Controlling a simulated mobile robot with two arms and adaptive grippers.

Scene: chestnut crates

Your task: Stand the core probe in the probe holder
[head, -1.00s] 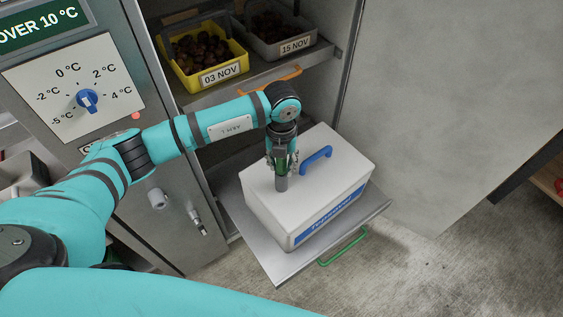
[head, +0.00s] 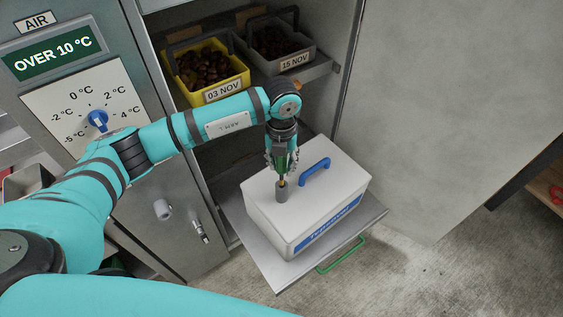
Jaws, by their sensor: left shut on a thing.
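My left gripper (head: 282,165) is over the top of a white box and points down. It is shut on the core probe, whose green handle (head: 281,159) shows between the fingers. A short yellow-brown length of the probe (head: 282,183) shows below the fingers. Right under it an upright grey cylinder (head: 281,193), which looks like the probe holder, stands on the box lid. The probe is upright or nearly so and in line with the cylinder. I cannot tell whether its tip is inside. My right gripper is not in view.
The white box (head: 265,222) with a blue handle (head: 315,172) sits on a pulled-out metal shelf (head: 262,268). Yellow (head: 226,89) and grey (head: 294,63) chestnut crates stand on the shelf above. A dial panel (head: 85,107) is at left, an open door (head: 430,110) at right.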

